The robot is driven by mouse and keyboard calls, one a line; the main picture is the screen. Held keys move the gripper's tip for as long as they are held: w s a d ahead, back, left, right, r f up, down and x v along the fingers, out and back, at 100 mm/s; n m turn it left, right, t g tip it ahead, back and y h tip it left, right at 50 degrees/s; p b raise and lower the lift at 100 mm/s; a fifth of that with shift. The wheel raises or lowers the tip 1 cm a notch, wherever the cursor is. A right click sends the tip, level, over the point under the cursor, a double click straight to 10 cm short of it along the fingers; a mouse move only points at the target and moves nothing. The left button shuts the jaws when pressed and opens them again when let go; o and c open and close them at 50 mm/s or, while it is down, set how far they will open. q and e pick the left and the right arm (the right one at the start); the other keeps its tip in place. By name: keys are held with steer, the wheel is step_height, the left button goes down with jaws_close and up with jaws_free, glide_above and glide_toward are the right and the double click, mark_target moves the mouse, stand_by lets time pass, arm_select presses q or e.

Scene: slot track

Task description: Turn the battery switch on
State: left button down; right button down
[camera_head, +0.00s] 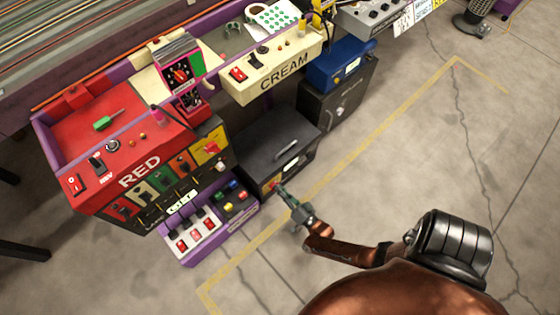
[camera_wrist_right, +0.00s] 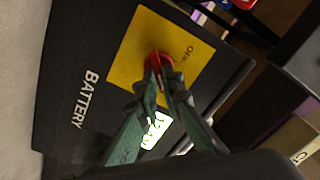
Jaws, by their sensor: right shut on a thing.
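The battery switch is a red knob (camera_wrist_right: 157,60) on a yellow plate (camera_wrist_right: 140,48) marked "OFF", on a dark box face lettered "BATTERY" (camera_wrist_right: 82,100). My right gripper (camera_wrist_right: 160,76) is at the knob in the right wrist view, its green fingers closed on the red part. In the head view my right gripper (camera_head: 279,188) reaches the front of the dark battery box (camera_head: 265,145), low beside the purple console; the knob is mostly hidden there by the fingers. My left gripper is not in view.
A red console (camera_head: 140,170) with switches and a purple pedal-like panel (camera_head: 190,255) stand left of the box. A cream console (camera_head: 270,75) is above it, and a dark cabinet (camera_head: 340,100) stands to its right. Open floor (camera_head: 430,170) lies to the right.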

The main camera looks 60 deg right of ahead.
steer(key=c, duration=2.1)
jaws_free()
steer(key=shift+s, duration=0.1)
steer(key=v, duration=1.2)
steer(key=shift+a, duration=0.1)
